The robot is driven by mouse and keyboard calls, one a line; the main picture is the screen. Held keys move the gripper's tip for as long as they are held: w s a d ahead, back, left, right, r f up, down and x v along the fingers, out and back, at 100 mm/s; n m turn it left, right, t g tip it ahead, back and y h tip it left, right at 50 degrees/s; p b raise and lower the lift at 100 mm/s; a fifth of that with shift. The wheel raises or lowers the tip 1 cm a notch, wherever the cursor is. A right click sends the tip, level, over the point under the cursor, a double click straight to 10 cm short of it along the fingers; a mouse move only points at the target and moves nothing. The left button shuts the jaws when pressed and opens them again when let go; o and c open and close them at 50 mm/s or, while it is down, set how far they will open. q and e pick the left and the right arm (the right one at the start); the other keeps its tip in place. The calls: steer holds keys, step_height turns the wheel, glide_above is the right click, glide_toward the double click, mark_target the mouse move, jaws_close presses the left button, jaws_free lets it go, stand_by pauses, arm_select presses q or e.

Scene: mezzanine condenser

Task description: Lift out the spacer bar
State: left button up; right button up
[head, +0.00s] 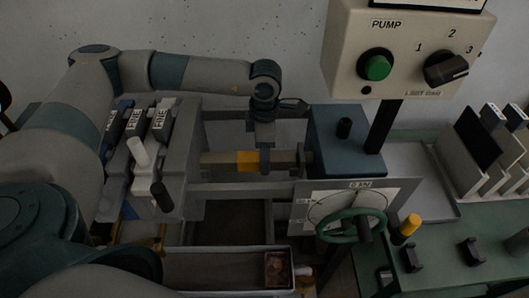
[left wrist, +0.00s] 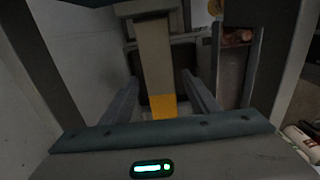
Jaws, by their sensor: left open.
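The spacer bar appears to be the tan bar (head: 222,159) with a yellow band, lying across the gap between a grey block on the left and a blue block on the right. In the left wrist view the bar (left wrist: 156,60) runs up between the two open fingers of my left gripper (left wrist: 162,98), with the yellow band nearest the palm. Clear gaps show on both sides, so the fingers straddle it without gripping. My right gripper is not in view.
The grey block (head: 190,135) carries levers and labelled modules. The blue block (head: 335,150) has a black knob. A dial plate with a green handwheel (head: 345,240) stands in front. The pump panel (head: 405,45) overhangs at right. A tray (head: 215,272) with a brown item lies below.

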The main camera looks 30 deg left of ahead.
arm_select(q)
steer(key=shift+f, duration=0.55)
steer(key=shift+r, duration=0.1)
jaws_close()
steer(key=shift+a+b, duration=0.15)
steer(key=shift+b, duration=0.2)
stand_by(0.5)
steer(key=shift+r, duration=0.1)
steer(key=shift+r+p, duration=1.4)
steer(key=shift+r, duration=2.45)
